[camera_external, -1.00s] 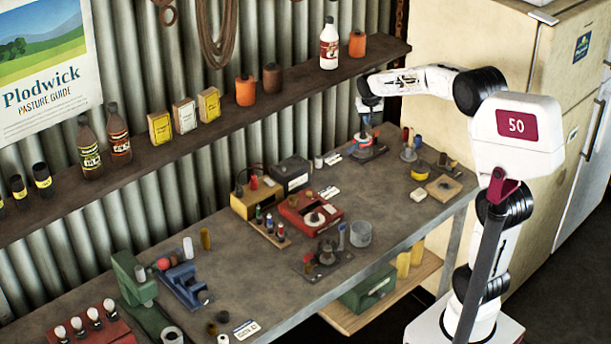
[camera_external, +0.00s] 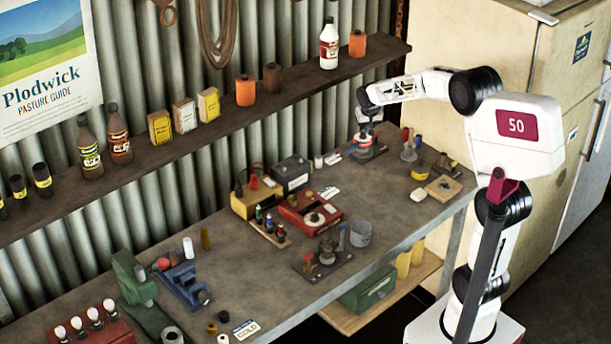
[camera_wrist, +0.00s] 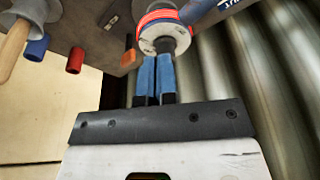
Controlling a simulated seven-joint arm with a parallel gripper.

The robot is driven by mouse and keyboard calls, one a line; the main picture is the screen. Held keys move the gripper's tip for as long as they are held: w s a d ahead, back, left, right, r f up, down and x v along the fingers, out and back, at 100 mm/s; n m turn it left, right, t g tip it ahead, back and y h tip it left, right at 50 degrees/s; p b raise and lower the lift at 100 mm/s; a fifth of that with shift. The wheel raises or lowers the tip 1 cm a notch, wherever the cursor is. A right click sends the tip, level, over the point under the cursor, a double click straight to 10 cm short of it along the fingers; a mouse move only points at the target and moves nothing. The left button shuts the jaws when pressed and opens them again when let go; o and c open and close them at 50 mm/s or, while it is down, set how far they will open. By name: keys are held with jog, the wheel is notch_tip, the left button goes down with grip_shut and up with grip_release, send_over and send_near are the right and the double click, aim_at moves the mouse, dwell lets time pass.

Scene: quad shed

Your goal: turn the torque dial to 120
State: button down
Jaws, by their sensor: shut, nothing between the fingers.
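My gripper (camera_external: 367,127) is at the far right end of the workbench, pointing down over a small dark stand (camera_external: 368,154) with a red-and-blue ringed round part. In the wrist view my gripper (camera_wrist: 156,62) has blue fingertips shut together with nothing between them. They are right at the pale round part with red and blue rings (camera_wrist: 163,32); I cannot tell whether they touch it. No label or scale reading is legible, so I cannot tell which part is the torque dial.
Tools in a holder (camera_external: 409,147), a yellow-banded pot (camera_external: 420,170) and a wooden block (camera_external: 444,187) stand right of the stand. The corrugated wall (camera_wrist: 240,75) is close behind. A shelf (camera_external: 290,90) runs above.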

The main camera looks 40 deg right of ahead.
aim_at(364, 142)
jog(key=shift+s+x, duration=0.15)
jog(key=shift+x, duration=0.55)
jog(key=shift+s+x, duration=0.15)
jog(key=shift+x, duration=0.5)
jog(key=shift+s+a+f, duration=0.1)
jog(key=shift+a+f, duration=0.05)
jog(key=shift+f, duration=0.25)
jog(key=shift+a+f, duration=0.25)
jog(key=shift+a, duration=0.15)
jog(key=shift+s+a, duration=0.2)
jog(key=shift+w+r, duration=0.1)
jog(key=shift+r, duration=0.3)
jog(key=shift+r, duration=0.1)
jog(key=shift+r, duration=0.2)
jog(key=shift+d+r, duration=0.1)
jog(key=shift+r, duration=2.8)
